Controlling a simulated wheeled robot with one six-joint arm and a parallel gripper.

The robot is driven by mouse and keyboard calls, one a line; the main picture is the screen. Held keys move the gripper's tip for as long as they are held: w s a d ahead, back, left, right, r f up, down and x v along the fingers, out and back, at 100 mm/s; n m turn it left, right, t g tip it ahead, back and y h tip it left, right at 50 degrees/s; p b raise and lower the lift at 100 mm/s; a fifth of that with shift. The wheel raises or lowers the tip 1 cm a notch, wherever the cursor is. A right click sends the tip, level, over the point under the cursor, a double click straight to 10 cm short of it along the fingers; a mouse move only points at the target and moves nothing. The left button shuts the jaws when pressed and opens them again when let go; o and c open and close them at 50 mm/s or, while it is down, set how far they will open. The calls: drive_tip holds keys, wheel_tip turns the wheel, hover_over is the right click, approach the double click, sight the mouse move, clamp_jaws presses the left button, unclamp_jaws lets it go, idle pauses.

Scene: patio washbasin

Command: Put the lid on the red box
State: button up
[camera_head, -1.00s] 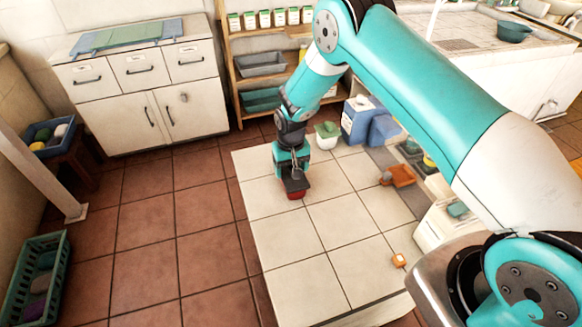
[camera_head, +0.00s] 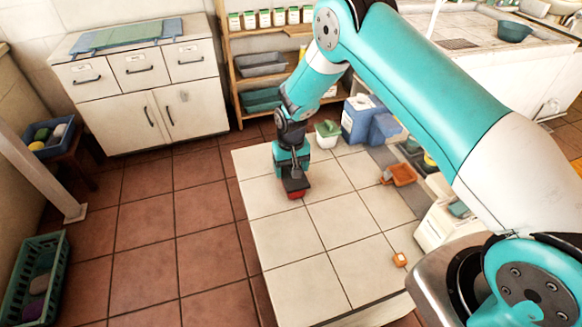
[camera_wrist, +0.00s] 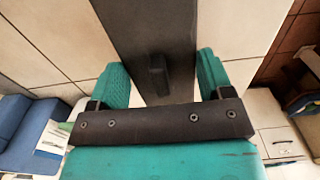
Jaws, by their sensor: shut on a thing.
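The red box (camera_head: 297,195) stands on the pale tiled platform, under my gripper (camera_head: 292,172); only a low strip of its red side shows. The dark grey lid (camera_head: 295,184) is right above the box and covers its top from this side. I cannot tell whether the lid is fully seated or slightly raised. In the wrist view, the lid (camera_wrist: 152,30) is a dark slab with a small raised knob, between the teal fingers of my gripper (camera_wrist: 163,70), which is shut on it. The lid hides the red box in that view.
A white pot with a green top (camera_head: 327,134) and a blue container (camera_head: 357,120) stand behind. An orange dustpan-like thing (camera_head: 402,174) is to the right, and a small orange object (camera_head: 399,260) lies near the front. The platform's middle (camera_head: 345,220) is clear.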

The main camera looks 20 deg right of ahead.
idle(0.3)
drive_tip(key=o, duration=0.9)
drive_tip(key=shift+r, duration=0.15)
drive_tip(key=shift+r+p, duration=2.05)
drive_tip(key=shift+r, duration=1.35)
clamp_jaws()
